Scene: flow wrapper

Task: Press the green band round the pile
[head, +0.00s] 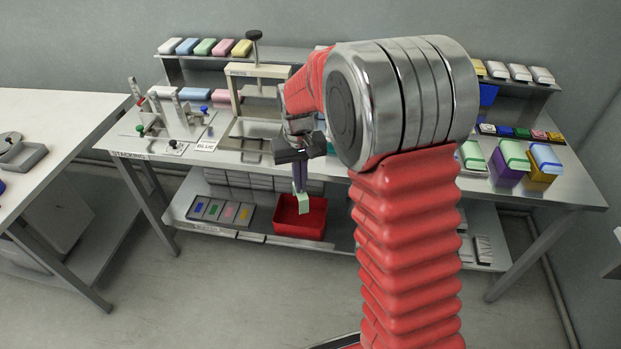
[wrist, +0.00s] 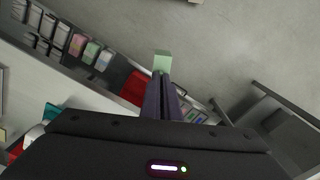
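My gripper (head: 300,188) points down in front of the steel bench, its dark fingers close together. It is shut on a pale green piece (head: 302,202), which hangs from the fingertips above the bench's lower shelf, in front of a red bin. The green piece (wrist: 162,61) also shows beyond the fingertips in the wrist view, looking like a small flat-faced block or folded band; I cannot tell which. The stacking station (head: 165,118) with its posts stands on the bench's left. I cannot make out which pile is meant; my arm hides the bench's middle.
The red bin (head: 290,222) sits on the lower shelf beside a dark tray (head: 222,211) of coloured pieces. A press frame (head: 258,85) stands on the bench. Purple and yellow boxes (head: 545,175) with green and blue tops stand right. The floor in front is clear.

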